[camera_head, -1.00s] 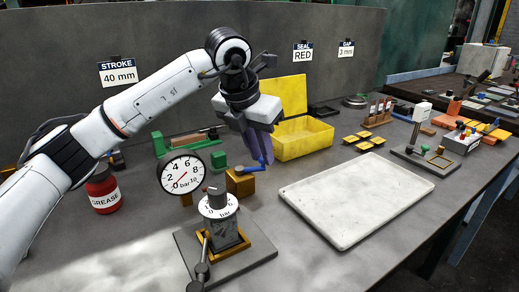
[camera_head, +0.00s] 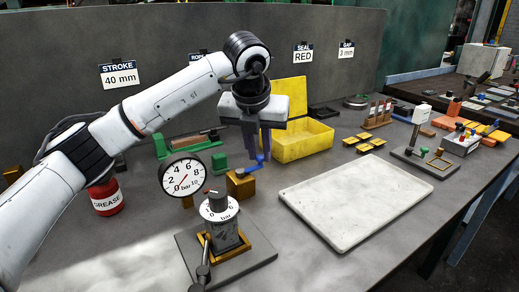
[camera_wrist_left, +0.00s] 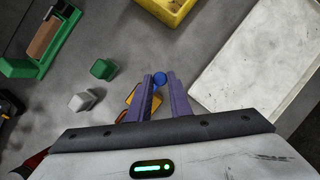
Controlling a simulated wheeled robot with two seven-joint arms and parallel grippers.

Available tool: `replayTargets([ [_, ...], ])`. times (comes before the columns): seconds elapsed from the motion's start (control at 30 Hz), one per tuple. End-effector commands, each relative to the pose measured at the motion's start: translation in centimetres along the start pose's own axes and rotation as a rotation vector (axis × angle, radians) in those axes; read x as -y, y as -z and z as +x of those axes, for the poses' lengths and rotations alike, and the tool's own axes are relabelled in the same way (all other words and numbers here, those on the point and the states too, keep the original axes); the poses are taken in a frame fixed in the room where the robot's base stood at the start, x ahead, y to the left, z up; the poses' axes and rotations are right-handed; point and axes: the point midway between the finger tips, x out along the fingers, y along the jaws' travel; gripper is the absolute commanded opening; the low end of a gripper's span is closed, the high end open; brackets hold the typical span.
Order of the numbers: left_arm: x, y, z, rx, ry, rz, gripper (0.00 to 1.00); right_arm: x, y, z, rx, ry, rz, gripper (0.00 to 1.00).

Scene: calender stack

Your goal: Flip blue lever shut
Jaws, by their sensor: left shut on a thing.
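The blue lever (camera_head: 250,169) sits on a brass-coloured valve block (camera_head: 240,186), behind the pressure regulator and right of the gauge. Its arm slants up to the right, with an upright end. My left gripper (camera_head: 261,156) points down, its purple fingers shut on that end. In the left wrist view the blue end of the lever (camera_wrist_left: 160,78) shows between the fingertips, and the block is partly hidden behind the fingers. The round gauge (camera_head: 183,174) stands left of the block. My right gripper is not in view.
The regulator (camera_head: 220,229) stands on a grey plate in front of the block. A yellow bin (camera_head: 306,144) is close behind on the right, and a white tray (camera_head: 356,197) lies to the right. A green block (camera_head: 219,162) and red grease can (camera_head: 105,196) are to the left.

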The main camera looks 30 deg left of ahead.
Motion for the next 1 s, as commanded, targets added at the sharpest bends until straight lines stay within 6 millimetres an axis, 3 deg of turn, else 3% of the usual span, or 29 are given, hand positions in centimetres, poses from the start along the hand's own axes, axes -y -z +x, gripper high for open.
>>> replayTargets([
  [0.17,-0.1,-0.1,0.0,0.001,-0.001,-0.002,0.0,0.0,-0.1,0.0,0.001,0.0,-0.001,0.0],
  [0.2,-0.1,-0.1,0.0,0.001,-0.001,-0.002,0.23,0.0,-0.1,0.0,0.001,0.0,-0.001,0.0],
  [0.3,-0.1,0.0,0.0,0.001,-0.001,-0.001,0.37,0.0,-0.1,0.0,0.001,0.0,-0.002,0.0],
  [0.67,0.0,-0.1,-0.6,0.003,0.001,0.0,0.37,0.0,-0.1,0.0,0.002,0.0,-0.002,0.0],
  [1.0,0.0,-0.1,-6.8,0.004,0.002,0.0,0.37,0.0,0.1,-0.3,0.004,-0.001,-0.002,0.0],
])
